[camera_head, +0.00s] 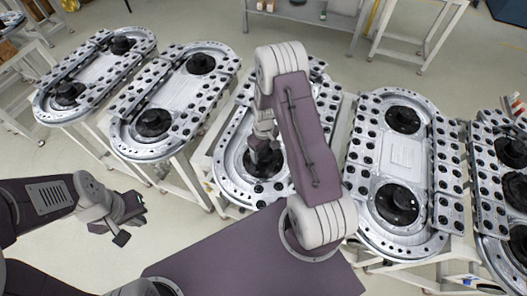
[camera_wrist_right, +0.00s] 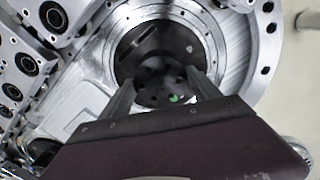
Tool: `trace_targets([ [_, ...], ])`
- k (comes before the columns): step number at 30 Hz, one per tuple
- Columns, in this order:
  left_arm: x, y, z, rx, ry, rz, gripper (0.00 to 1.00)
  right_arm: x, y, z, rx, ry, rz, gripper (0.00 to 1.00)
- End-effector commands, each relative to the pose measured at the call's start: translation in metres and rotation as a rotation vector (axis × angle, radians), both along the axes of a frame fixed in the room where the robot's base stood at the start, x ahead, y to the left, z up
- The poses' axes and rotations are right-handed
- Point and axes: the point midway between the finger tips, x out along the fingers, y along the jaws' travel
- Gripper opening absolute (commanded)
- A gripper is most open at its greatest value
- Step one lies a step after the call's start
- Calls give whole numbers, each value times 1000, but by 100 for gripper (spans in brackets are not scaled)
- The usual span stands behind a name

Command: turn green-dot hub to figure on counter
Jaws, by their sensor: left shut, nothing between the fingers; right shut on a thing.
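The green-dot hub (camera_wrist_right: 160,97) is a dark round hub with small holes and a green dot on its near side. It sits in a black round plate (camera_wrist_right: 150,50) on the middle oval track. My right gripper (camera_wrist_right: 162,80) reaches down with its two fingers on either side of the hub, shut on it. In the head view my right gripper (camera_head: 263,147) is over the near black disc (camera_head: 262,166) of that track, and my arm covers much of it. My left gripper (camera_head: 131,214) is shut and empty, clear of the tracks. I cannot make out a counter or its figure.
Similar oval tracks stand on pale stands either side, including a left one (camera_head: 178,133) and a right one (camera_head: 417,158). Raised blocks with round black rollers line their edges. A pale table (camera_head: 310,12) stands behind. Open floor lies around my left gripper.

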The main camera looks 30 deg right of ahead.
Motion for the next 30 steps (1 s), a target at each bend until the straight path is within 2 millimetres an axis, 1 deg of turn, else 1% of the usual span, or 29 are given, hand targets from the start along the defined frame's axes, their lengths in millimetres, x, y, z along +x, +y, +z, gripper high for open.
trace_targets([
  [1, 0, 0, 0, 0, 0, 0, 0, 2, 0, 1, -1, -4, -1, 80],
  [2, 0, 0, 0, 0, 0, 0, 0, 2, 0, 1, -1, -4, -1, 88],
  [3, 0, 0, 0, 0, 0, 0, 0, 1, 0, 1, -1, -3, -1, 94],
  [11, 0, 0, 0, 0, 0, 0, 0, 1, 0, 1, -1, -2, -1, 94],
  [14, 0, 0, -2, 0, 0, 0, 0, 1, 0, 6, -1, -4, -1, 94],
  [17, 0, 0, -7, 0, 0, 0, 0, 2, -1, 20, -1, -8, -1, 94],
  [24, 0, 0, -17, 0, 0, 0, 0, 2, -1, 70, -1, -8, -1, 94],
  [27, 0, 0, -19, 0, 0, 0, 0, 1, 0, 84, -1, -5, -1, 94],
  [30, 0, 0, -19, 0, 0, 0, 0, 1, 0, 91, -1, -3, -1, 94],
])
